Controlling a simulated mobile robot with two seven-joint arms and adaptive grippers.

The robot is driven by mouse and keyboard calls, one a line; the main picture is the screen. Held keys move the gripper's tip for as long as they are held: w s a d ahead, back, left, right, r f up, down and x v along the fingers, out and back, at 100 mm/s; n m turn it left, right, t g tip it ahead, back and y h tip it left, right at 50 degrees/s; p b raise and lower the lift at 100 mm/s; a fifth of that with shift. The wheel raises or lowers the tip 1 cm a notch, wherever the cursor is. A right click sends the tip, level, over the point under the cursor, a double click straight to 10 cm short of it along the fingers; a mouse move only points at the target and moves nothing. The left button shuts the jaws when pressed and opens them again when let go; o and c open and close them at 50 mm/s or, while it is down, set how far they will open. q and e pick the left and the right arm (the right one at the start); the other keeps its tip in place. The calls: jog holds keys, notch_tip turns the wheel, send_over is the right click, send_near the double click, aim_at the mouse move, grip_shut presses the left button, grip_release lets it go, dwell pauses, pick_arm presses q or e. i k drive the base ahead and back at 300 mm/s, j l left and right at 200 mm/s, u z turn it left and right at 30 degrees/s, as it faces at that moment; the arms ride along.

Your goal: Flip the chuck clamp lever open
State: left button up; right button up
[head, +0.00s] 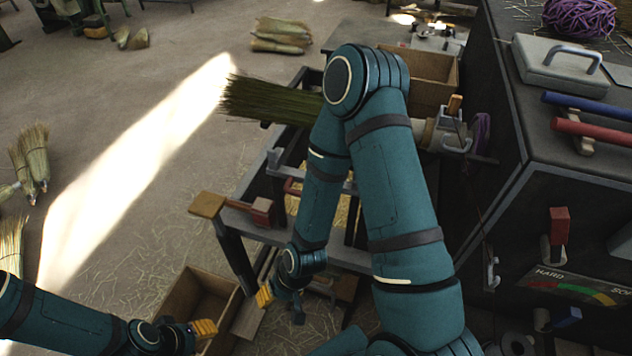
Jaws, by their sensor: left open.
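The chuck (446,134) is a grey metal fitting on the side of the dark machine cabinet, right of my raised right arm. A short orange-brown handle (454,104) stands up on it and looks like the clamp lever. A bundle of green-brown broom straw (268,100) points left, level with the chuck; my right arm hides the part between. My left gripper (203,329) is open at the bottom left, far from the chuck. My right gripper (277,298) hangs low over the front of the frame, well below the chuck; its jaw opening is unclear.
A dark metal frame has a wooden-ended pedal (207,205) and a red block (263,211). An open wooden box (190,297) stands below. The cabinet top carries a grey lidded case (560,66), red and blue-handled tools and purple twine (580,17). A red-handled lever (559,226) sits above a HARD gauge.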

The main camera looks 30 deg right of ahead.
aim_at(552, 243)
jog(key=j+z, duration=0.1)
jog(key=z, duration=0.4)
jog(key=k+z, duration=0.1)
jog(key=z, duration=0.35)
jog(key=j+z, duration=0.1)
jog(key=z, duration=0.4)
jog(key=k+z, duration=0.1)
jog(key=z, duration=0.85)
jog(key=k, duration=0.05)
